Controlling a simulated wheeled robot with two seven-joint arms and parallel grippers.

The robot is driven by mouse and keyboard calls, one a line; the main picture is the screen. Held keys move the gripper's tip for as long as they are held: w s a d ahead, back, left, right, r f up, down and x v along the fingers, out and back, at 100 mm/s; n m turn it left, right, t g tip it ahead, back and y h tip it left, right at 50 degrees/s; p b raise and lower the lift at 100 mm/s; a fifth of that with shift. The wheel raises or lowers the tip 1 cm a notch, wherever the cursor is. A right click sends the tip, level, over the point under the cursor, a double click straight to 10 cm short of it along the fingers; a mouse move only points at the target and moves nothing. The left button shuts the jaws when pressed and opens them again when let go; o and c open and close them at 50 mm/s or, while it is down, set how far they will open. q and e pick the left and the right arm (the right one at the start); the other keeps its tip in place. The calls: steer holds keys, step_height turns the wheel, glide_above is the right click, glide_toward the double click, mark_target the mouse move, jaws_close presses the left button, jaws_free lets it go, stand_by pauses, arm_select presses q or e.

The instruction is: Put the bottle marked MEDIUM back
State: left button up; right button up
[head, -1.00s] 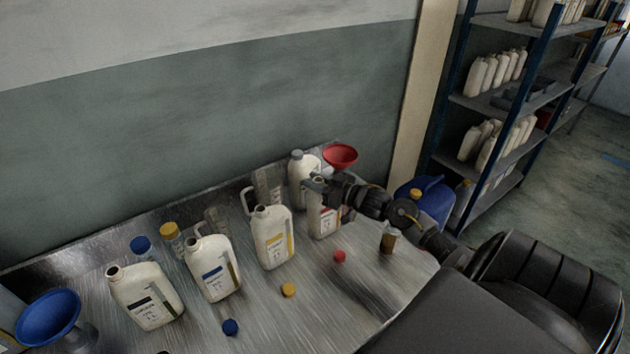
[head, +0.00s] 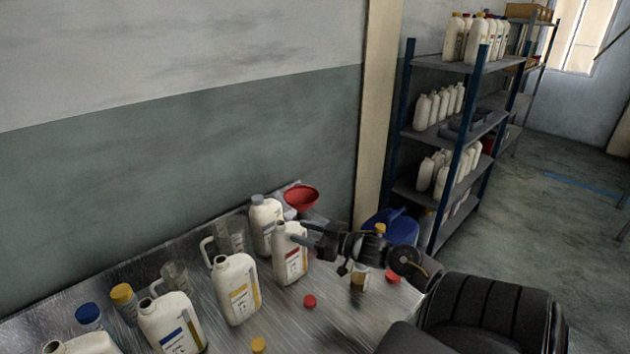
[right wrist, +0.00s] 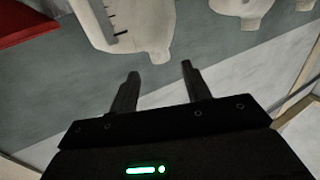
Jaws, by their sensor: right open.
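Several white jugs stand on the metal table; their label words are too small to read, so I cannot tell which is marked MEDIUM. In the head view there is a red-labelled jug (head: 291,264), a yellow-labelled jug (head: 237,292) and a blue-labelled jug (head: 173,326), all uncapped and upright. A grey-capped jug (head: 265,222) stands behind. My right gripper (head: 304,235) is open beside the neck of the red-labelled jug. In the right wrist view the open fingers (right wrist: 160,74) point at a pale jug neck (right wrist: 155,45), apparently empty. My left gripper is out of view.
A red funnel (head: 301,197) is at the table's back corner. A red cap (head: 310,301) and a yellow cap (head: 259,345) lie on the table. A blue container (head: 398,226) stands beyond the table's right end. A shelf (head: 466,64) with several bottles stands farther right.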

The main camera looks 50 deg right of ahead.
steer(key=v, duration=0.3)
stand_by(0.7)
